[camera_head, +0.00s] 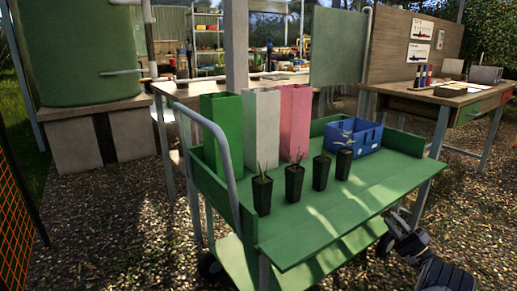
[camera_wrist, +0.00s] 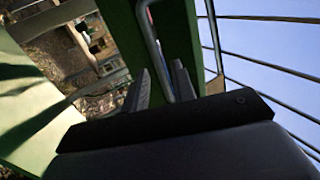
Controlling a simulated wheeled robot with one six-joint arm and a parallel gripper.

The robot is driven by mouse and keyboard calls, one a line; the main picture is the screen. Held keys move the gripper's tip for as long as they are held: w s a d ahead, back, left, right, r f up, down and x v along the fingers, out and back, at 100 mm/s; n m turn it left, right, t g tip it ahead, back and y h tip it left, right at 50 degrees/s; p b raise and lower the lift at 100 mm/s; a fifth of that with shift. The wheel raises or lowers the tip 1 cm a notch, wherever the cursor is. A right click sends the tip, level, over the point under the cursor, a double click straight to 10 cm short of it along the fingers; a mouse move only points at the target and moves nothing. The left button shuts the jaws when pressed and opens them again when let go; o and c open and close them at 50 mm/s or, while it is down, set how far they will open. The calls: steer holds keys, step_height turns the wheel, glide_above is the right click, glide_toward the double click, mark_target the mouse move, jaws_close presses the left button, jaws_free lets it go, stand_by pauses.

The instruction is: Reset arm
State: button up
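Part of my dark arm (camera_head: 440,274) shows at the lower right of the head view, beside the cart's front right corner; I cannot make out the fingers there. The green cart (camera_head: 300,250) stands in the middle. On it are several black pots with seedlings in a row, such as the nearest left one (camera_head: 262,195). Behind them stand a green tube (camera_head: 221,130), a white tube (camera_head: 261,125) and a pink tube (camera_head: 295,120). A blue crate (camera_head: 353,138) sits at the back right.
A metal push handle (camera_head: 222,150) rises at the cart's left end. A large green tank (camera_head: 85,55) stands on blocks at the left. A workbench (camera_head: 440,98) with small items is at the right. Gravel ground (camera_head: 120,225) is open at the front left.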

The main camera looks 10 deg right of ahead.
mark_target(384, 208)
steer(key=b+x, duration=0.1)
steer(key=x, duration=0.4)
steer(key=shift+w+a+r, duration=0.1)
steer(key=shift+w, duration=0.05)
steer(key=shift+r, duration=0.2)
steer(key=shift+r, duration=0.15)
